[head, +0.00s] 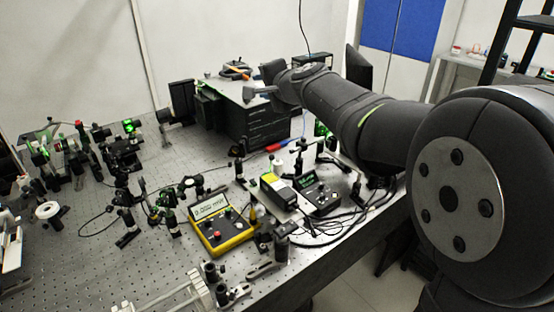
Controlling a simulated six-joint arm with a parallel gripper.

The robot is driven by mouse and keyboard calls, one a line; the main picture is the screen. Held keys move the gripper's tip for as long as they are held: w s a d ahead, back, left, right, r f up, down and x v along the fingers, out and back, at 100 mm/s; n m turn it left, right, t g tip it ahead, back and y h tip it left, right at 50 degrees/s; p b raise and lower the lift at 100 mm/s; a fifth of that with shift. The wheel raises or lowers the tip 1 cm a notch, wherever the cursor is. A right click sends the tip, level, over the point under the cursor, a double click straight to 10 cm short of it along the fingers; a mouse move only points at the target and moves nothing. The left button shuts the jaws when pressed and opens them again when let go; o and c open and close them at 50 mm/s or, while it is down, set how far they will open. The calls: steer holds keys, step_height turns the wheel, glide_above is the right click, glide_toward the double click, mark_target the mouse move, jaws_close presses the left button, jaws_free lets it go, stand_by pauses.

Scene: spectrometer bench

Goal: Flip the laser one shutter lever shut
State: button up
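I cannot pick out the laser one shutter lever; it is too small or hidden in the head view. A dark box with a yellow-green label and pale top (281,192), possibly a laser unit, sits at the middle right of the bench. A black controller with a green display (318,194) stands just right of it. My arm reaches from the right edge toward the back middle of the bench. Its far end, with my gripper (259,92), is above the bench near a black cabinet; its fingers cannot be made out clearly.
A yellow power meter (219,228) stands at the bench's front middle. Several optic mounts crowd the left, with a green-lit one (128,126) among them. Black cables (335,228) run along the front right edge. A black cabinet (253,121) stands at the back. Bare perforated bench (92,270) shows at front left.

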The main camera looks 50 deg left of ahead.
steer(key=s+d+f+n+g+h, duration=0.2)
steer(key=d+n+g+h, duration=0.15)
steer(key=n, duration=0.55)
steer(key=n+h, duration=0.5)
steer(key=h, duration=0.1)
glide_toward(273, 158)
steer(key=shift+t, duration=0.45)
steer(key=x, duration=1.1)
steer(key=shift+s+a+f, duration=0.15)
steer(key=shift+s+f, duration=0.05)
steer(key=shift+s, duration=0.2)
steer(key=shift+c, duration=0.4)
jaws_close()
